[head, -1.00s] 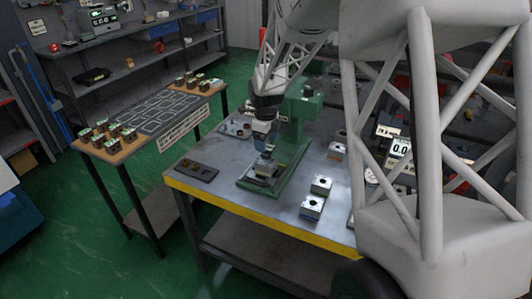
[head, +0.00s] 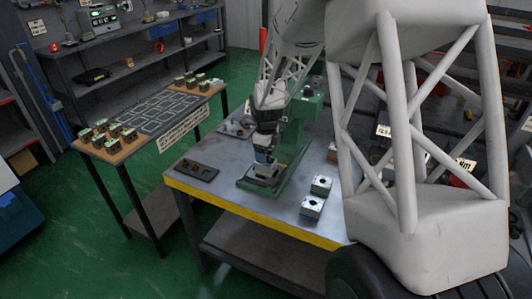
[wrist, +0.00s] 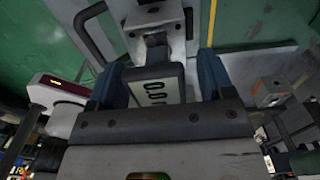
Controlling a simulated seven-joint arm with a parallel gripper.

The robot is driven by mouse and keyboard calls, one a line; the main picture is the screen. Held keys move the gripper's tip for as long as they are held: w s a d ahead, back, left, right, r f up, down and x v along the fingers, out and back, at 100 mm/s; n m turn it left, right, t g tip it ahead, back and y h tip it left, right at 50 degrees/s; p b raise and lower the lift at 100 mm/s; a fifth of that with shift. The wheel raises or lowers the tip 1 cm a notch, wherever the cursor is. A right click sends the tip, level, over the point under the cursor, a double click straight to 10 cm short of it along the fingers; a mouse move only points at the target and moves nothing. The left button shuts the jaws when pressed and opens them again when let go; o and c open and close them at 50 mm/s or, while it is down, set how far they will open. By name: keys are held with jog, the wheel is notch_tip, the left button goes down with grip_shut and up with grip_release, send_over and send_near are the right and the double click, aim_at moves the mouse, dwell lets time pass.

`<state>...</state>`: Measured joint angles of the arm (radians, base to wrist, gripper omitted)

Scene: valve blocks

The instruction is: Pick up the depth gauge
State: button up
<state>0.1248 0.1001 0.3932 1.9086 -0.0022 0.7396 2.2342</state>
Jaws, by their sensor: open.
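The depth gauge (wrist: 158,88) shows in the wrist view as a dark-framed body with a pale face bearing dark digits. It lies between the two blue fingers of my open gripper (wrist: 160,78). I cannot tell whether either finger touches it. Just beyond the gauge is a grey metal block (wrist: 155,22), and the gauge's narrow end points towards it. In the head view my gripper (head: 263,156) is low over a valve block (head: 265,170) on the green press base, and the gauge is hard to make out there.
The green press (head: 297,125) stands close behind my gripper. A red and white device (wrist: 60,90) is at the left of the wrist view.

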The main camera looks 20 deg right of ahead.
jog(key=c, duration=1.2)
jog(key=shift+o, duration=0.2)
jog(key=shift+r, duration=0.15)
jog(key=shift+r, duration=0.8)
jog(key=shift+s+r, duration=0.15)
jog(key=shift+r, duration=0.8)
jog(key=s+a+r, duration=0.1)
jog(key=s+a, duration=0.1)
jog(key=s, duration=1.3)
jog(key=shift+s, duration=0.25)
jog(key=shift+r, duration=0.1)
